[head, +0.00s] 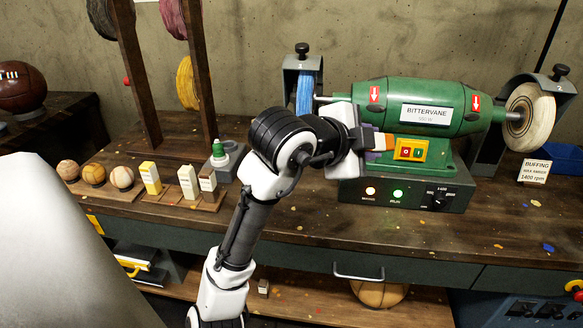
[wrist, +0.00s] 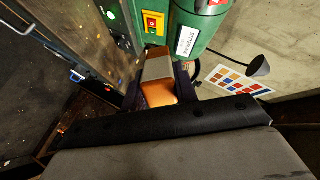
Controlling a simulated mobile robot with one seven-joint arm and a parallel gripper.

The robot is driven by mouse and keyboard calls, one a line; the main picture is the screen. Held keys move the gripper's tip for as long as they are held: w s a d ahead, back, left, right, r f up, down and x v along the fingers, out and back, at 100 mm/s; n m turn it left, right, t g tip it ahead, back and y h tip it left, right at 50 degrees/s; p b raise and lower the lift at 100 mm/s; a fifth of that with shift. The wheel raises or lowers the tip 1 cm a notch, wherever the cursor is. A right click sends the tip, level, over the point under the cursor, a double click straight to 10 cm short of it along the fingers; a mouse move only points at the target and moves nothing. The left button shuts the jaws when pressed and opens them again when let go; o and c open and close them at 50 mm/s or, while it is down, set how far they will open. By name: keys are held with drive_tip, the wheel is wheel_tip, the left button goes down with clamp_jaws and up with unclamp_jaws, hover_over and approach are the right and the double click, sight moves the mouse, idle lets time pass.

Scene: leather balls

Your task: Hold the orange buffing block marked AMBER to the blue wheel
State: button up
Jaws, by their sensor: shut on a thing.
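The orange block (wrist: 158,94), with a pale far end, is between my gripper's dark fingers (wrist: 157,85) in the wrist view. My gripper (head: 373,142) is shut on it, and only a sliver of orange shows past the jaws in the head view. No AMBER lettering is readable. The blue wheel (head: 305,92) sits in a guard at the left end of the green buffing machine (head: 424,104). In the head view, my gripper is right of and below the blue wheel, in front of the machine's body. I see no contact with the wheel.
A pale wheel (head: 530,117) is at the machine's right end. A control box (head: 405,190) with lit lamps is below my gripper. A yellow block (head: 150,178), two pale-labelled blocks and several small balls stand at left. The bench front (head: 450,240) is mostly clear.

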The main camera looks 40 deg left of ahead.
drive_tip(key=s+a+f+n+t+y, duration=0.2)
drive_tip(key=s+a+f+n+y, duration=0.15)
drive_tip(key=a+y, duration=0.25)
drive_tip(key=s+a+f+n+t+y, duration=0.1)
drive_tip(key=s+a+f+n+y, duration=0.25)
drive_tip(key=a+y, duration=0.2)
drive_tip(key=r+p+x, duration=0.1)
drive_tip(key=p+x, duration=0.2)
drive_tip(key=x, duration=0.4)
drive_tip(key=shift+n, duration=0.3)
drive_tip(key=shift+w+a+r+y, duration=0.15)
drive_tip(key=shift+w+a+y, duration=0.15)
drive_tip(key=shift+w, duration=0.3)
idle(0.7)
drive_tip(key=shift+b, duration=0.65)
idle(1.7)
drive_tip(key=b+v, duration=0.2)
drive_tip(key=v, duration=0.5)
drive_tip(key=shift+b, duration=0.4)
